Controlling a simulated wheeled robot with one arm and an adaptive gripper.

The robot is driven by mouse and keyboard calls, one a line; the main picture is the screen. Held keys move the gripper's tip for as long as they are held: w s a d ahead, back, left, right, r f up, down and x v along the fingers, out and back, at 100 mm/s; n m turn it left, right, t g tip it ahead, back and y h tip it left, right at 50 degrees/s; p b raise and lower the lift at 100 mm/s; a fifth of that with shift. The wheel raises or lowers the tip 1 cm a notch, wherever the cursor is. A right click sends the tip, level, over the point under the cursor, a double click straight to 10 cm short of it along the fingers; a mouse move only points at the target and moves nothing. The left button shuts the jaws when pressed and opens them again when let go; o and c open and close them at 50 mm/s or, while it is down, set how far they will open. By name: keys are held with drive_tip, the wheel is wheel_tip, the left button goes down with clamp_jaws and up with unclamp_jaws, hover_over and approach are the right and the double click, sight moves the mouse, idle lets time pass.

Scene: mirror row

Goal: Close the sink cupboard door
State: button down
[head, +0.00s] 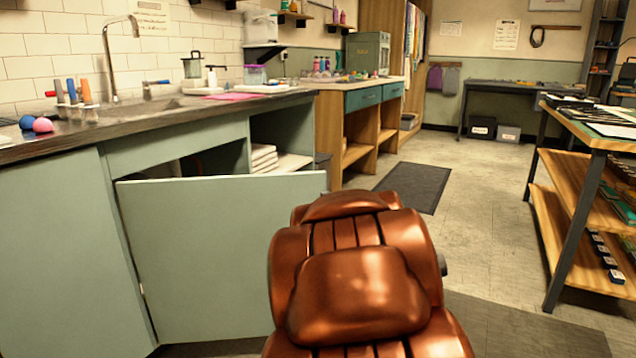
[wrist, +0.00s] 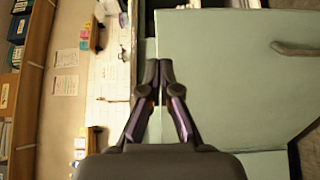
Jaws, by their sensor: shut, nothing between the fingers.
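The sink cupboard door (head: 225,255) is a pale green panel in the head view. It stands open, swung out from the cupboard under the sink, and the dark inside shows above its top edge. My arm covers part of its lower right. In the wrist view a large pale green panel (wrist: 225,85), which looks like this door, fills the right side with a bar handle (wrist: 295,48) on it. My gripper (wrist: 158,64) is shut and empty, with its fingertips by the panel's left edge. I cannot tell whether they touch. The gripper is hidden in the head view.
The sink counter (head: 185,115) runs above the cupboard, with a tap, bottles and coloured balls. Folded white items (head: 264,158) lie in the open shelf beside it. A dark mat (head: 412,186) lies on the floor.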

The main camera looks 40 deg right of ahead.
sight(316, 176)
drive_tip(key=shift+p+x, duration=6.4)
drive_tip(key=shift+p, duration=1.05)
drive_tip(key=shift+w+d, duration=0.15)
drive_tip(key=shift+w, duration=0.15)
